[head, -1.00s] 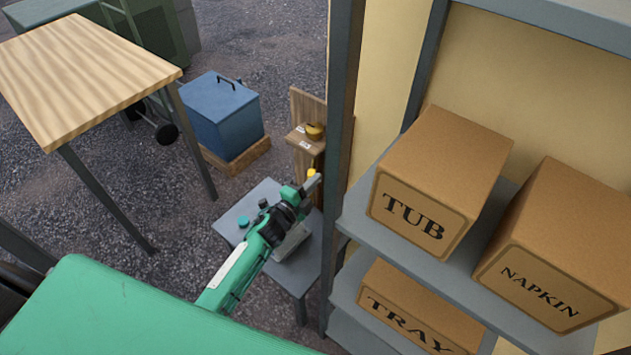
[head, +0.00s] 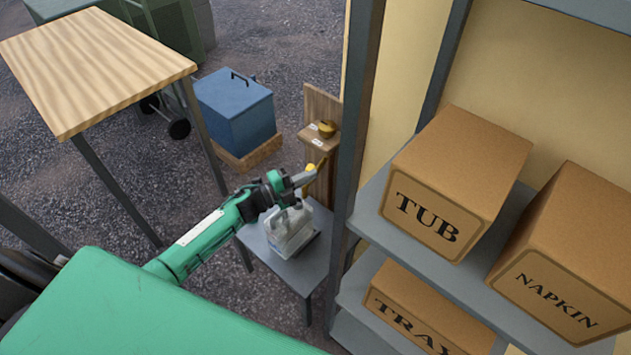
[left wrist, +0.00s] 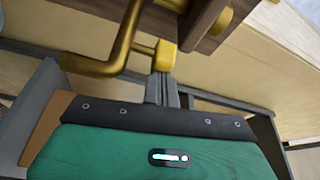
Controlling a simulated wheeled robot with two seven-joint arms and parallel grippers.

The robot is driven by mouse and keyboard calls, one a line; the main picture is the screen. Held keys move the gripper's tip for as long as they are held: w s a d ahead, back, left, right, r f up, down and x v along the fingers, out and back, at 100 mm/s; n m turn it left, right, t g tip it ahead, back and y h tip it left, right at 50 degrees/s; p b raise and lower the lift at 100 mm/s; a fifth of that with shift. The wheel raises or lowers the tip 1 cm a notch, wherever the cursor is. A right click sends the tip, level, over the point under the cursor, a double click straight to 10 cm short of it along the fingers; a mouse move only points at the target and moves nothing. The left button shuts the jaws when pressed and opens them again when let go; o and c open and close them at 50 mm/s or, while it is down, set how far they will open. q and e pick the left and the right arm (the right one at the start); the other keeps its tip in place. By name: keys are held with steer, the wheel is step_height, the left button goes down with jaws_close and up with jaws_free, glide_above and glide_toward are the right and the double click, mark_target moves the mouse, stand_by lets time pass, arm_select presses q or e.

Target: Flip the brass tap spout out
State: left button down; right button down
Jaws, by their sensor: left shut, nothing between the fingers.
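The brass tap spout (left wrist: 125,45) shows in the left wrist view as a bent pipe under a wooden board (left wrist: 205,15), with a short side arm ending in a yellow tip (left wrist: 165,60). In the head view only a small yellow part (head: 310,168) of the tap shows, beside the wooden post. My left gripper (head: 303,178) is shut and empty. In the left wrist view its fingertips (left wrist: 162,88) are right at the yellow tip; I cannot tell whether they touch. My right gripper is not in view.
A grey table (head: 305,275) with a clear container (head: 290,232) stands below my left gripper. A brass piece (head: 327,128) sits on the wooden post's ledge. A grey upright (head: 358,120) and shelves with boxes (head: 455,185) stand close on the right. A blue bin (head: 235,110) is behind.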

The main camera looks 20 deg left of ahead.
arm_select(q)
steer(key=shift+w+a+f+m+g+h+b, duration=0.1)
steer(key=shift+a+m+g+h+b, duration=0.35)
steer(key=shift+a+m+g+h, duration=0.25)
steer(key=shift+w+a+b, duration=0.15)
steer(key=shift+a+b, duration=0.2)
steer(key=shift+a, duration=0.35)
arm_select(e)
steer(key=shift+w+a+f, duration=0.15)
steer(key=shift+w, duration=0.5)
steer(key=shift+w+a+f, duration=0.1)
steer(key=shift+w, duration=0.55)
